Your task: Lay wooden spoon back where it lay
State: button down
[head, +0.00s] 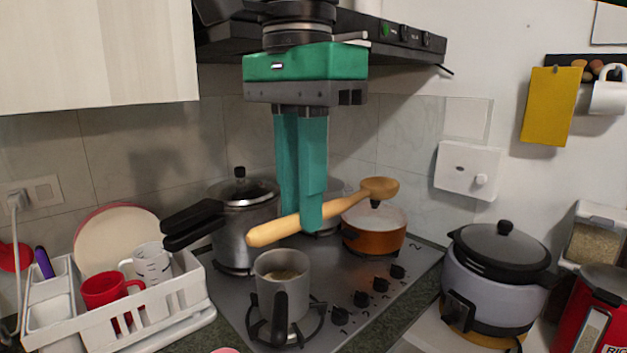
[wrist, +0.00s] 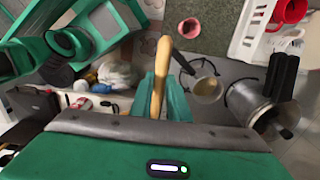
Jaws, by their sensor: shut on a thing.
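My gripper (head: 308,215) has teal fingers pointing down and is shut on the wooden spoon (head: 282,229). The spoon is held in the air above the stove, roughly level, with its thick handle end to the left and its bowl (head: 379,187) to the right. In the wrist view the spoon (wrist: 160,75) runs up between the fingers of my gripper (wrist: 163,95). The grey stove top (head: 335,270) lies below it. Where the fingers meet the spoon, part of it is hidden.
A small steel pot (head: 268,272) with a dark handle stands at the front burner. A pressure cooker (head: 245,215) stands behind left, an orange pot (head: 374,235) behind right. A white dish rack (head: 180,295) is left, a rice cooker (head: 490,280) right. The range hood (head: 420,55) is close above.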

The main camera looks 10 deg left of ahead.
jog(key=shift+w+a, duration=0.15)
jog(key=shift+w, duration=0.05)
